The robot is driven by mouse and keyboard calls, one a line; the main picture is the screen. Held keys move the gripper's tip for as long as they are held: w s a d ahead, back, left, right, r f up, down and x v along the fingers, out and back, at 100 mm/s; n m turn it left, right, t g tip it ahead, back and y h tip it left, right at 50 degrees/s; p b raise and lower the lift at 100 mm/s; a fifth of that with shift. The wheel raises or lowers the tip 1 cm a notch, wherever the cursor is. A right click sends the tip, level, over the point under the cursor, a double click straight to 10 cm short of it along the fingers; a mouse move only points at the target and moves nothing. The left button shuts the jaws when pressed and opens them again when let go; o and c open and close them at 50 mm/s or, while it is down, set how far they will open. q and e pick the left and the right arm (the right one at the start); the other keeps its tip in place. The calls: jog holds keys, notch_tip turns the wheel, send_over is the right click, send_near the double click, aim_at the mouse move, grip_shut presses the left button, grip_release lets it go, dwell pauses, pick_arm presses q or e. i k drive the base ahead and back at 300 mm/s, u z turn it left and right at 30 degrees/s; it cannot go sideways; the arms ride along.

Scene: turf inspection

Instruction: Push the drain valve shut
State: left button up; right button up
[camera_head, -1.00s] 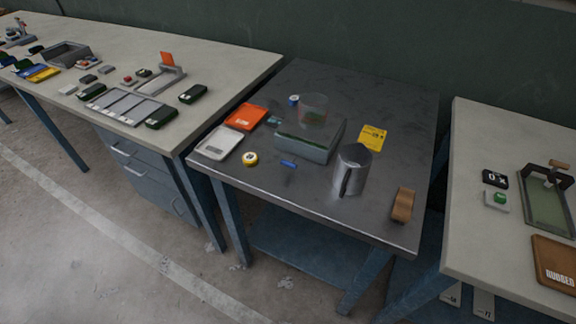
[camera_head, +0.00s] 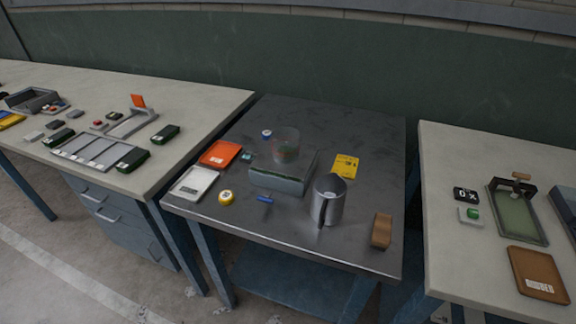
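On the dark metal table (camera_head: 360,245) in the middle stands a grey-green box (camera_head: 278,182) with a clear cylinder (camera_head: 285,145) on its top. A small blue lever (camera_head: 265,200), likely the drain valve's handle, shows at the front of the box, toward its left. It lies roughly sideways in the picture; at this size I cannot tell whether the valve is open or shut. Neither of my grippers is in view.
A metal jug (camera_head: 328,200) stands close right of the box.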

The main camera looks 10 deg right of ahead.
aim_at(266, 199)
jog(key=z, duration=1.8)
jog(key=k, duration=1.4)
jog(key=u, duration=2.1)
jog(key=i, duration=0.5)
jog(key=z, duration=0.1)
